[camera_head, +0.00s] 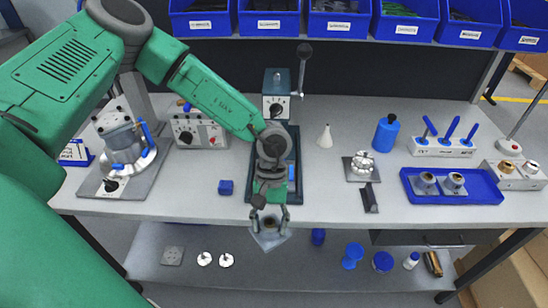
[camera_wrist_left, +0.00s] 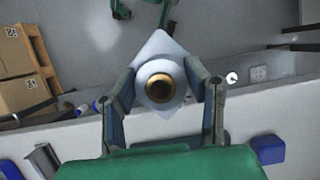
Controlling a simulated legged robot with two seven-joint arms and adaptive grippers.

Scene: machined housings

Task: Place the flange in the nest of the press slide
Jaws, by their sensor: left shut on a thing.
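My left gripper (camera_head: 269,220) is shut on a flange (camera_head: 270,240) and holds it out in front of the table's front edge. In the left wrist view the flange (camera_wrist_left: 158,48) has a pale diamond-shaped plate and a round hub with a brass-coloured bore. The fingers of the gripper (camera_wrist_left: 162,82) lie on both sides of the hub. The press (camera_head: 277,82), with a ball-ended lever, stands at the table's middle behind my arm. Its dark base (camera_head: 294,140) reaches forward under my arm. The slide's nest is hidden or cannot be made out. My right gripper is not in view.
A blue tray (camera_head: 483,196) at the right holds two similar flanges (camera_head: 428,181). A small metal fixture (camera_head: 360,168) and a dark block (camera_head: 369,198) lie right of the press. A blue cube (camera_head: 226,187) lies left of it. A lower shelf (camera_head: 300,270) holds several small parts.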

